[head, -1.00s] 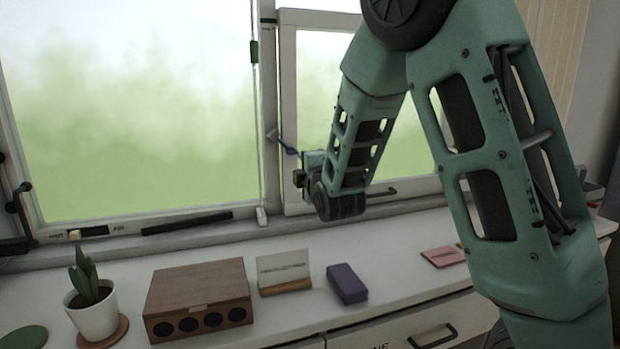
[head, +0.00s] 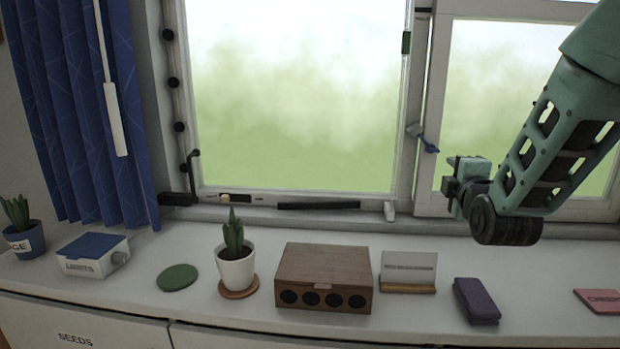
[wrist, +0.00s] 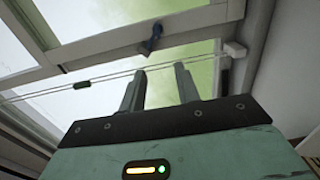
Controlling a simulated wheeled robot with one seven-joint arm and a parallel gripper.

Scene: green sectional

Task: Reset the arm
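My green arm reaches in from the right in the head view, over the white counter and in front of the window. My gripper (head: 455,185) is at the end of the arm, raised above the counter, and is small and dark there. In the wrist view my gripper (wrist: 160,88) shows two fingers standing apart with a gap between them. Nothing is held between them. The window frame, a cord and a blue latch appear behind the fingers.
The counter (head: 420,318) holds a wooden box (head: 325,277), a potted plant (head: 236,265), a card in a stand (head: 408,272), a purple block (head: 476,301), a pink pad (head: 599,301), a green disc (head: 178,278) and a white box (head: 93,257). A blue curtain (head: 85,110) hangs left.

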